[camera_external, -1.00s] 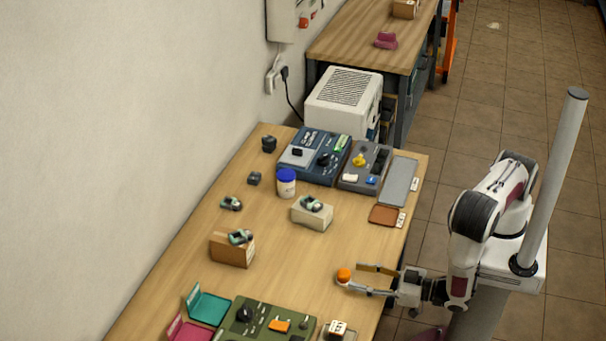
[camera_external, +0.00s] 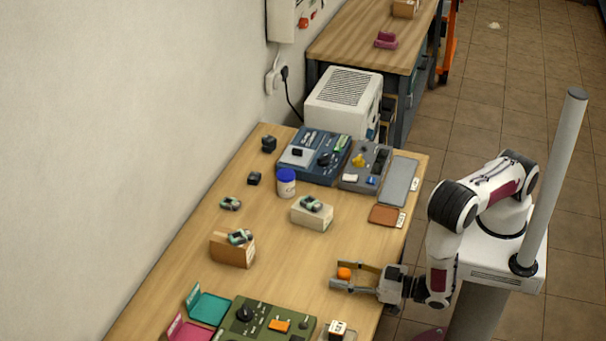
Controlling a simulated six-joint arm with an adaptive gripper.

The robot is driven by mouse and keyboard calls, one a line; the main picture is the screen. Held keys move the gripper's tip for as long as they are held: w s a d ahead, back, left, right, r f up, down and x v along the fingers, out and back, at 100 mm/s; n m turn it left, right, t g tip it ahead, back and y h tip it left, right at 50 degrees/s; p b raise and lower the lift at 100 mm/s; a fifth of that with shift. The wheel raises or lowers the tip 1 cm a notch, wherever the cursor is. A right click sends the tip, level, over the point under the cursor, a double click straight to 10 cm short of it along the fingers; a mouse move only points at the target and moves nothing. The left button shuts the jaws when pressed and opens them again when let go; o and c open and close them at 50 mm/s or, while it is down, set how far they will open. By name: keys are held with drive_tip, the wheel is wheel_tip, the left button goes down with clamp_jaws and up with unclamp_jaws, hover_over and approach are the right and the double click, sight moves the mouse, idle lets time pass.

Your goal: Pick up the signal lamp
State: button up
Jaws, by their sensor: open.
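The signal lamp (camera_external: 344,273) has a rounded orange top and stands on the wooden table near its right edge. My gripper (camera_external: 346,276) is open, with its two fingers reaching left over the table, one on the far side and one on the near side of the lamp. The lamp is between the fingers. The near finger hides its lower part. I cannot tell whether either finger touches it.
A cardboard box (camera_external: 232,251) and a pale box (camera_external: 311,214) carry small green-and-black items. A brown tray (camera_external: 384,215) lies farther back. Bare wood lies left of the lamp.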

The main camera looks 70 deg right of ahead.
sight(344, 271)
idle(0.3)
drive_tip(key=c, duration=1.2)
drive_tip(key=shift+r, duration=0.15)
drive_tip(key=shift+r, duration=4.85)
